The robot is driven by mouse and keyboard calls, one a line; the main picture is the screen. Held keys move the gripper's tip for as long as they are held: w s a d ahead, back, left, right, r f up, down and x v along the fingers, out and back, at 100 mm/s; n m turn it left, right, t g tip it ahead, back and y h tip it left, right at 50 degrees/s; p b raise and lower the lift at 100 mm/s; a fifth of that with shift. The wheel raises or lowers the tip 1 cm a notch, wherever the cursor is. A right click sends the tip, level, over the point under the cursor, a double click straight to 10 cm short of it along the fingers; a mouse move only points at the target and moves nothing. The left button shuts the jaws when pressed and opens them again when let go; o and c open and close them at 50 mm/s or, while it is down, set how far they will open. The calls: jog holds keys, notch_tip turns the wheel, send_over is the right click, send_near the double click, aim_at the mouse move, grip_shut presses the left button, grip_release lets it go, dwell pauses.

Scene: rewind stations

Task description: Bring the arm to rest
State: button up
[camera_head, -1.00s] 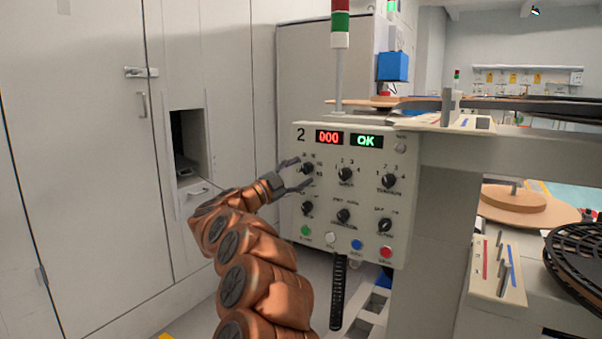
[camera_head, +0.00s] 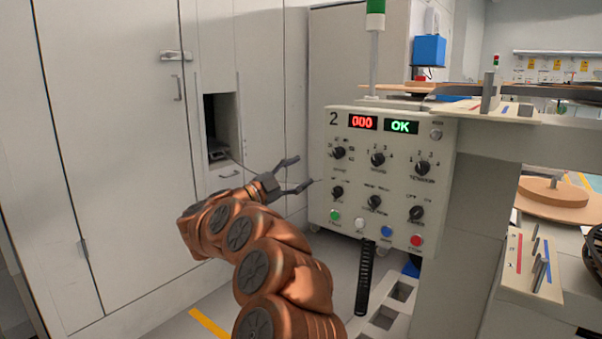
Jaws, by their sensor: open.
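My gripper (camera_head: 299,176) is open and empty. Its two dark fingers point right, towards the control panel (camera_head: 348,186), and appear just left of its front face. The copper-coloured arm (camera_head: 262,247) rises from the bottom of the view and bends left before the gripper. The panel is marked 2, with a red display (camera_head: 363,122) reading 000 and a green display (camera_head: 401,126) reading OK. Several black knobs sit below, with a row of green, white, blue and red buttons. No knob is between the fingers.
Tall grey cabinets (camera_head: 110,140) stand at the left, with an open niche (camera_head: 220,130). A grey machine frame (camera_head: 468,200) and wooden discs (camera_head: 553,192) are at the right. A black cable chain (camera_head: 365,280) hangs below the panel. Free floor shows between cabinets and panel.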

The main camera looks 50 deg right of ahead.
dwell(0.3)
jog(key=w+a+r+n+t+y+p, duration=0.5)
jog(key=w+a+r+n+t+p, duration=0.65)
jog(key=w+a+r+t, duration=0.65)
jog(key=a+r+n+t+y+p, duration=0.1)
jog(key=a+n+t+y+p, duration=0.45)
jog(key=a+n+y, duration=1.45)
jog(key=s+a+f+g+h+p, duration=0.1)
jog(key=s+a+f+g+p, duration=0.3)
jog(key=s, duration=0.3)
jog(key=s+a+f+g+p, duration=0.2)
jog(key=s+a+g+p, duration=0.15)
jog(key=s+a, duration=0.3)
jog(key=s+a+f+g+h+p, duration=0.1)
jog(key=s+a+f+g+p, duration=0.25)
jog(key=s, duration=0.45)
jog(key=s+d+g+h+p, duration=0.1)
jog(key=s+d+g+p, duration=0.2)
jog(key=s, duration=1)
jog(key=s+d+f+g+h+p, duration=0.1)
jog(key=s+g, duration=0.5)
jog(key=s, duration=0.7)
jog(key=d+h+p, duration=0.1)
jog(key=d, duration=0.1)
jog(key=shift+s+d+f+p, duration=0.15)
jog(key=shift+s+d+p, duration=0.1)
jog(key=shift+d+p, duration=0.15)
